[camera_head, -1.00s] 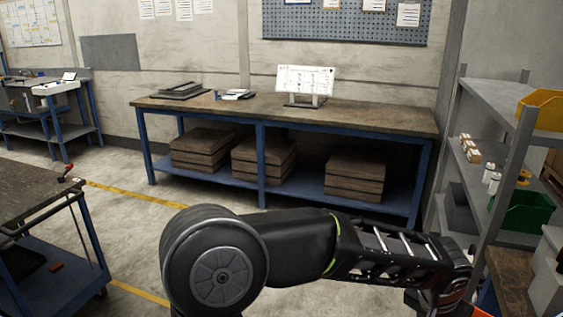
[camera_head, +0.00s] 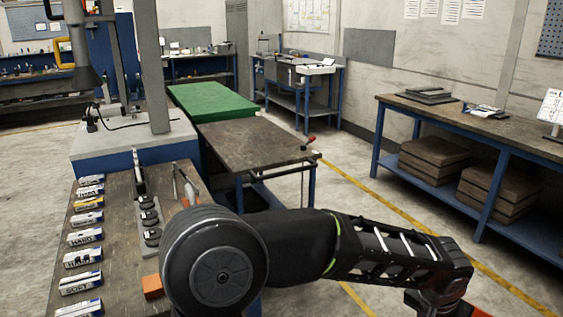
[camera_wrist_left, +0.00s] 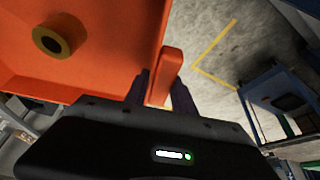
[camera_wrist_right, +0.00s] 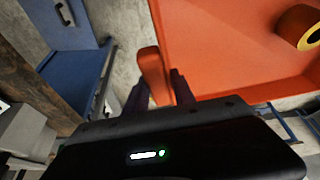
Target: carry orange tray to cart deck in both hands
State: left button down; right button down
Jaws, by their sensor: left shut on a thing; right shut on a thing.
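The orange tray (camera_wrist_left: 105,45) is gripped at both ends by upright orange tabs. My left gripper (camera_wrist_left: 160,88) is shut on one tab, and my right gripper (camera_wrist_right: 155,88) is shut on the other, seen in the right wrist view with the tray (camera_wrist_right: 225,45). A yellow roll (camera_wrist_left: 52,36) lies in the tray; a roll also shows in the right wrist view (camera_wrist_right: 300,28). In the head view only a sliver of orange shows at the bottom right, and both grippers are out of sight. A cart with a bare brown deck (camera_head: 255,143) and blue frame stands mid-view.
A bench (camera_head: 115,215) with several small boxes and tools is at the front left. A green-topped table (camera_head: 212,102) stands behind the cart. A long workbench (camera_head: 470,122) runs along the right wall. Open floor (camera_head: 345,235) with yellow lines lies between.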

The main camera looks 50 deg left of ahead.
aim_at(251, 134)
jog(key=u, duration=0.4)
jog(key=i+z, duration=0.3)
jog(key=i, duration=0.5)
jog(key=i+u, duration=0.3)
jog(key=i, duration=0.4)
jog(key=i+l+u, duration=0.3)
jog(key=i, duration=0.45)
jog(key=i+u, duration=0.4)
jog(key=i, duration=1.4)
jog(key=i+u, duration=0.15)
jog(key=i, duration=0.4)
jog(key=i+u, duration=0.15)
jog(key=i, duration=0.4)
jog(key=i+l+u, duration=0.15)
jog(key=i, duration=0.4)
jog(key=i+j+u, duration=0.1)
jog(key=i+u, duration=0.35)
jog(key=i, duration=0.25)
jog(key=i+l+u, duration=0.15)
jog(key=i+u, duration=0.3)
jog(key=i, duration=0.2)
jog(key=i+u, duration=0.3)
jog(key=i, duration=0.5)
jog(key=i+l+u, duration=0.1)
jog(key=i+u, duration=0.2)
jog(key=i, duration=0.5)
